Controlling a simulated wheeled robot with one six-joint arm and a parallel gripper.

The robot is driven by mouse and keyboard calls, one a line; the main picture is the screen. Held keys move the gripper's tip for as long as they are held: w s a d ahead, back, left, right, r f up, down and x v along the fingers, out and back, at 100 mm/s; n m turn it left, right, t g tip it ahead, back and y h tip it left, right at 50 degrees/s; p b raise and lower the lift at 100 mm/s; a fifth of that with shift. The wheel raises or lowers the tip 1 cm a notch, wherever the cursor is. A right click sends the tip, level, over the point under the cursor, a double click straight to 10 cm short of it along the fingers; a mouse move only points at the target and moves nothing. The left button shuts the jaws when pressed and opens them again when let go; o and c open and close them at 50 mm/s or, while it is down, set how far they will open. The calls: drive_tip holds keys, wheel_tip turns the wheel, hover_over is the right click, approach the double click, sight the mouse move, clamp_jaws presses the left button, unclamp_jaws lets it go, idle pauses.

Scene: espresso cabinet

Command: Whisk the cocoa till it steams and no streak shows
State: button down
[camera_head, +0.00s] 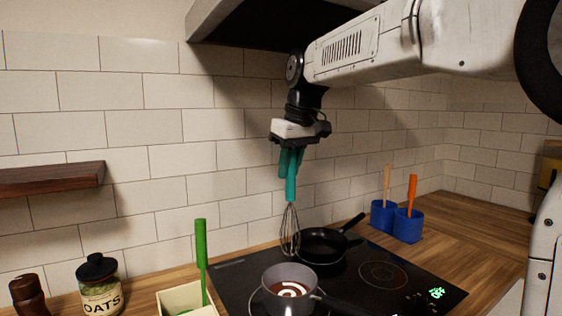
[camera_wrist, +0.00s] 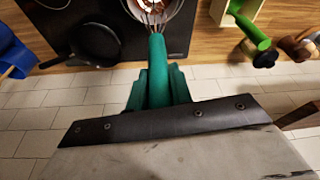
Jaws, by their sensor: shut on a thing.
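My gripper (camera_head: 289,153) is shut on the teal handle of a whisk (camera_head: 289,228), which hangs upright with its wire end down. In the head view the wires end just above the far rim of a grey saucepan (camera_head: 268,283). In the wrist view the whisk wires (camera_wrist: 152,18) overlap the saucepan (camera_wrist: 188,12) at the top edge, so they appear over or close to it. The saucepan stands on the black hob and holds brown cocoa (camera_head: 283,287) with a thick white streak. The wrist view cuts off most of the saucepan.
A black frying pan (camera_head: 322,243) sits behind the saucepan on the hob (camera_head: 415,291). A cream box (camera_head: 186,300) with a green-handled tool, an oats jar (camera_head: 100,287) and a dark mill (camera_head: 29,294) stand left. Blue holders (camera_head: 407,226) stand right. A hood (camera_head: 262,22) hangs above.

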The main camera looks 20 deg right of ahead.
sight(289, 216)
drive_tip(key=shift+w+f, duration=0.2)
drive_tip(key=shift+f, duration=6)
drive_tip(key=shift+s, duration=0.15)
